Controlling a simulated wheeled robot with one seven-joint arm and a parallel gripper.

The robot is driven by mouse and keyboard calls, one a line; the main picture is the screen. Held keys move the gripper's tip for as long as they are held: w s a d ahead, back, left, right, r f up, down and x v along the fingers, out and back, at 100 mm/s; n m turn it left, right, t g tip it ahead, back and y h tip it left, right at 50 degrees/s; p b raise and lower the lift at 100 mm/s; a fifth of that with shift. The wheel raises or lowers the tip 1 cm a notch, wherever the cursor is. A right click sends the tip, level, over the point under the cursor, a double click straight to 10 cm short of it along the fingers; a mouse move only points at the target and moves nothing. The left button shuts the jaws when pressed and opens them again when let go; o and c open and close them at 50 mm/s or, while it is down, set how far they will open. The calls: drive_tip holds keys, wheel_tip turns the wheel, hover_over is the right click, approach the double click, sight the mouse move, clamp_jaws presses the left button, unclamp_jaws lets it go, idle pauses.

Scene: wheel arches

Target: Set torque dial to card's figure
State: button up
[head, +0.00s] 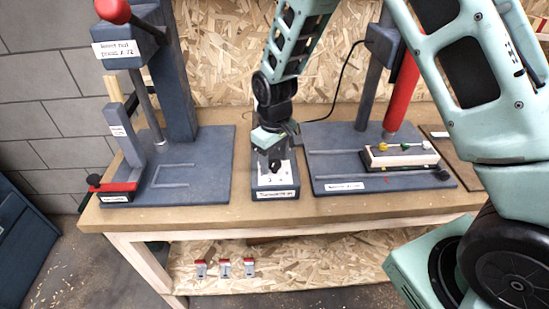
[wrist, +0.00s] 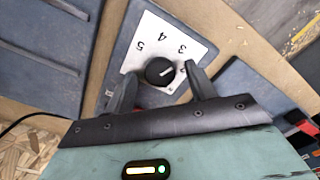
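The torque dial is a black round knob (wrist: 160,71) with a white pointer line, on a white scale plate (wrist: 150,30) with the figures 5, 4 and 3 readable. The pointer aims to the right in the wrist view, below the 3; its exact figure is unclear. My gripper (wrist: 159,72) has one finger on each side of the knob, apart, with small gaps visible. In the head view my gripper (head: 272,158) points down over the grey dial box (head: 262,182), hiding part of the plate. A white card-like label (head: 118,49) is on the left press head; its text is not clearly legible.
A left press (head: 205,160) with a red-ended lever stands beside the dial box. A right press (head: 325,172) with a red post carries a block with coloured knobs (head: 400,155).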

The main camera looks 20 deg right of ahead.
sight(275, 162)
wheel_tip(275, 162, up, 17)
drive_tip(key=b, duration=0.2)
drive_tip(key=shift+r+b, duration=0.15)
drive_tip(key=shift+b, duration=0.25)
idle(0.4)
drive_tip(key=s+a+f+n, duration=0.1)
drive_tip(key=s+a+f, duration=0.1)
drive_tip(key=s, duration=1.1)
drive_tip(key=s+a+f+n, duration=0.2)
drive_tip(key=s+a, duration=0.2)
drive_tip(key=s, duration=1)
drive_tip(key=shift+s+a+f+y, duration=0.15)
drive_tip(key=shift+s+f+y, duration=0.05)
drive_tip(key=shift+y, duration=0.1)
